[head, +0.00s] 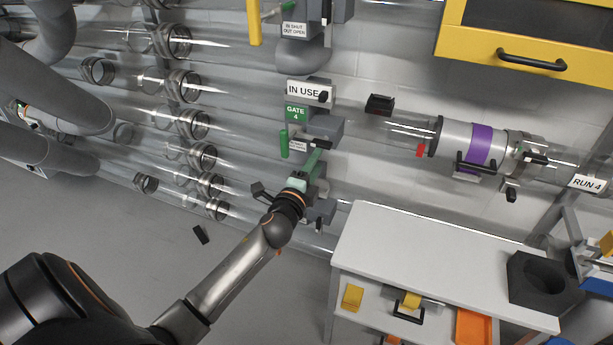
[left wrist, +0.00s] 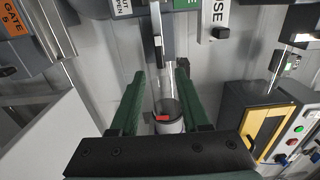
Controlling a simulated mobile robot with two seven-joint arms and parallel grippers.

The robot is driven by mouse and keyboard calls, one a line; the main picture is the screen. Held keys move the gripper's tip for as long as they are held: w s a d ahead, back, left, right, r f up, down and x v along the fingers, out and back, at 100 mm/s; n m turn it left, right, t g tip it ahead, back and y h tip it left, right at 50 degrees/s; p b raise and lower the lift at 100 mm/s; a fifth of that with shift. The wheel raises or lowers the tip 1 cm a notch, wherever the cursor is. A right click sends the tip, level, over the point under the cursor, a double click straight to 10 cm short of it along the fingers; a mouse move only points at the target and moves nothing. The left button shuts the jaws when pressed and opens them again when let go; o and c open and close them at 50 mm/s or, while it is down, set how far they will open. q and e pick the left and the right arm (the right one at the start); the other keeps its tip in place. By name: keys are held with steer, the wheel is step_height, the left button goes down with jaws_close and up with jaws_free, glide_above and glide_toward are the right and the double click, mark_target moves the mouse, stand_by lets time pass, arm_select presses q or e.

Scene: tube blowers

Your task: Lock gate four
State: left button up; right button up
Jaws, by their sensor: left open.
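The gate four unit (head: 326,130) is a grey housing on the clear tubes, with a green GATE 4 sign (head: 297,112). A white IN USE tag (head: 303,92) hangs just above the sign; it also shows in the left wrist view (left wrist: 217,14). A small white label (head: 298,146) sits below the sign, next to an upright green bar (head: 284,144). My left gripper (head: 316,154) is just below the housing, pointing up at it. In the left wrist view its green fingers (left wrist: 160,74) are apart, with a grey upright piece (left wrist: 157,42) beyond them. Contact is unclear. My right gripper is out of view.
Several clear tubes with metal collars (head: 190,124) run at left. A purple-banded canister (head: 481,145) sits in the tube at right, near a RUN 4 label (head: 587,182). A white-topped bench (head: 430,250) stands below right. A yellow cabinet (head: 520,55) hangs above.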

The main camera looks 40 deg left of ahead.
arm_select(q)
steer(key=v, duration=0.6)
steer(key=shift+w, duration=0.1)
stand_by(0.4)
stand_by(0.8)
